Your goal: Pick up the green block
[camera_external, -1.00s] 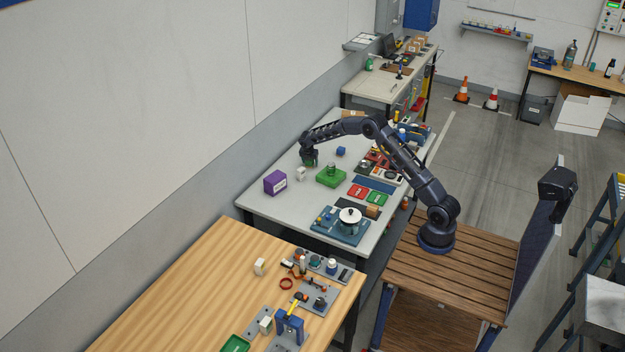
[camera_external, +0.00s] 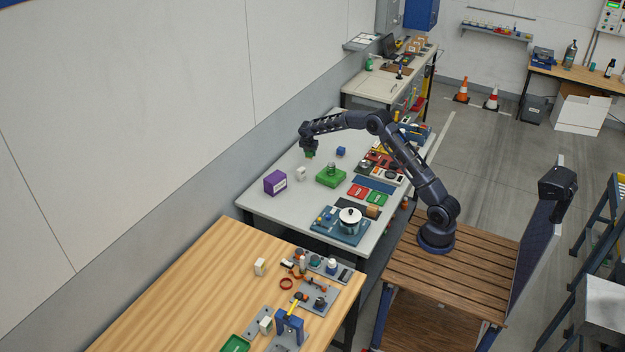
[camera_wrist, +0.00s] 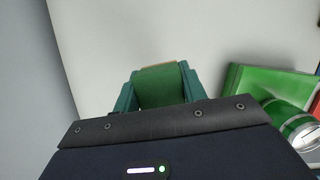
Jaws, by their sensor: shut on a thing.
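The green block (camera_wrist: 161,86) sits between the two fingers of my gripper (camera_wrist: 160,90) in the wrist view. My gripper is shut on it. In the external view my gripper (camera_external: 309,153) hangs over the back part of the grey table (camera_external: 265,207), and the green block (camera_external: 310,155) shows as a small green patch at its tip, mostly hidden by the fingers. The block appears to be held a little above the table.
A green box (camera_external: 331,178) with a metal cylinder on it stands right of my gripper. A white block (camera_external: 300,174), a purple box (camera_external: 275,183) and a blue block (camera_external: 341,151) are close by. A pot (camera_external: 350,217) stands at the front. The wall is behind the table.

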